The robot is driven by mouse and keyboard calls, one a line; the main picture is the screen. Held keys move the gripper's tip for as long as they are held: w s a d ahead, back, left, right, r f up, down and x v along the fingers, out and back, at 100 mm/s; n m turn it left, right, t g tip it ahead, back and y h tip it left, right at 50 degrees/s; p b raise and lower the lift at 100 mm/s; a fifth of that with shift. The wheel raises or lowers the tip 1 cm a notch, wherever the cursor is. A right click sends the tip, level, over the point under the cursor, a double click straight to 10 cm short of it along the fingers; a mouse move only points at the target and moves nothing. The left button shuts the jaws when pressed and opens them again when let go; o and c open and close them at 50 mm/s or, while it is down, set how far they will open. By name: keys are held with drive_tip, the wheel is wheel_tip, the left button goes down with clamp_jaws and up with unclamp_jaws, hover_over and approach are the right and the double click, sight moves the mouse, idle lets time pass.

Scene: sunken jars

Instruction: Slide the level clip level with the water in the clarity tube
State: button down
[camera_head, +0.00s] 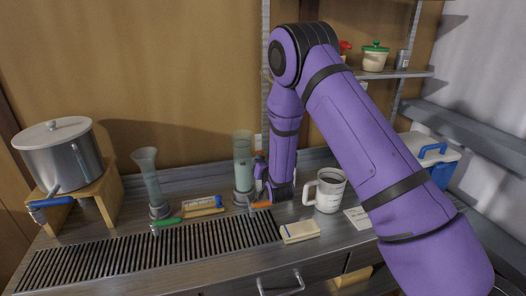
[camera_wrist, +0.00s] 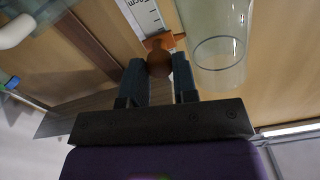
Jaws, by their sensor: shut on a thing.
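The clarity tube (camera_head: 243,160) stands upright on a dark base on the counter, left of my arm. Its lower part looks pale green, but I cannot make out the exact water line. In the wrist view the clear tube (camera_wrist: 215,40) is right of my fingers. The orange level clip (camera_wrist: 163,41) sits at a white marked scale (camera_wrist: 143,14) beside the tube. My gripper (camera_wrist: 160,68) is shut on the clip's round brown knob (camera_wrist: 159,64). In the head view the gripper is beside the tube, largely hidden, and I cannot make out the clip.
A flared glass vessel (camera_head: 150,180) and a lidded steel pot (camera_head: 62,155) stand left. A white mug (camera_head: 328,190) and a pale block (camera_head: 300,231) are close to my arm. A slatted drain (camera_head: 150,252) runs along the front.

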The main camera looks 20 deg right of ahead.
drive_tip(key=shift+f, duration=0.4)
drive_tip(key=c, duration=0.9)
unclamp_jaws()
drive_tip(key=s, duration=1.1)
